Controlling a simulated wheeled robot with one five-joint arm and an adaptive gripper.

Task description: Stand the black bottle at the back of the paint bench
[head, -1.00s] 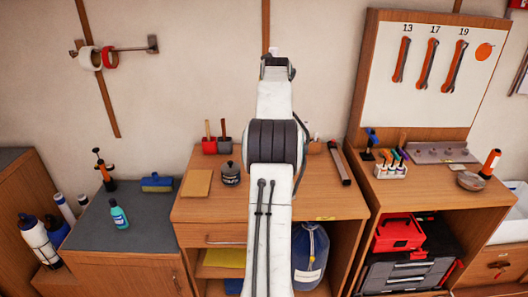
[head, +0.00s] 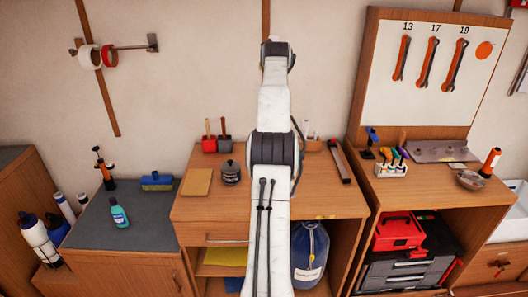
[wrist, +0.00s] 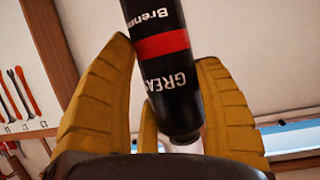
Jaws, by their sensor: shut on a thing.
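The black bottle (wrist: 165,75) has a red band and white lettering, partly reading "GREA". It shows only in the wrist view, tilted in the picture, between the yellow fingers of my gripper (wrist: 166,56). My gripper is shut on it, with a finger on either side. In the head view my gripper and the bottle are hidden behind my arm. The wooden bench in the middle (head: 290,207), with brushes and a tin on it, appears to be the paint bench. My arm rises in front of it and covers the middle of its back edge.
The top's front right is clear. A tool bench (head: 440,195) stands to the right.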

